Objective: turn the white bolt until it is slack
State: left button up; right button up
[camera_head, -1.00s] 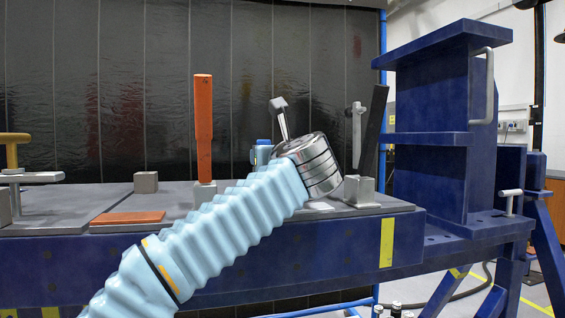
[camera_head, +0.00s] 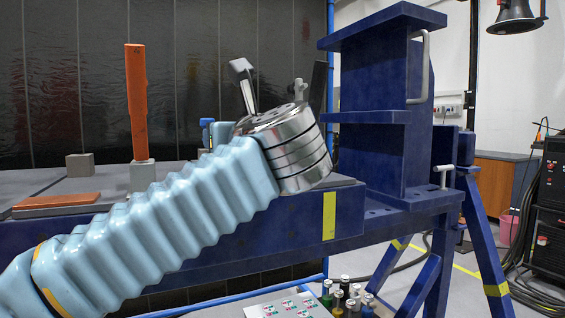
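A pale T-shaped bolt (camera_head: 443,173) sticks out near the foot of the blue frame at the right. Another pale upright piece (camera_head: 299,89) shows behind my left wrist, partly hidden. I cannot tell which of the two is the white bolt. My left arm comes in from the lower left, with a pale blue ribbed sleeve and a silver banded wrist. My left gripper (camera_head: 243,77) points up and away above the wrist, apart from the T-shaped bolt. My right gripper is out of view.
The blue frame (camera_head: 375,150) stands on the right end of the blue bench (camera_head: 300,232). An orange upright bar (camera_head: 137,100) and a flat orange plate (camera_head: 58,201) are at the left. A panel with buttons (camera_head: 290,305) and several small bottles (camera_head: 352,296) are at the bottom.

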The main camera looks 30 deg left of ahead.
aim_at(443, 168)
jog(key=k+l, duration=0.2)
jog(key=l, duration=0.2)
jog(key=k+l, duration=0.2)
jog(key=l, duration=0.2)
jog(key=k+l, duration=0.2)
jog(key=l, duration=0.2)
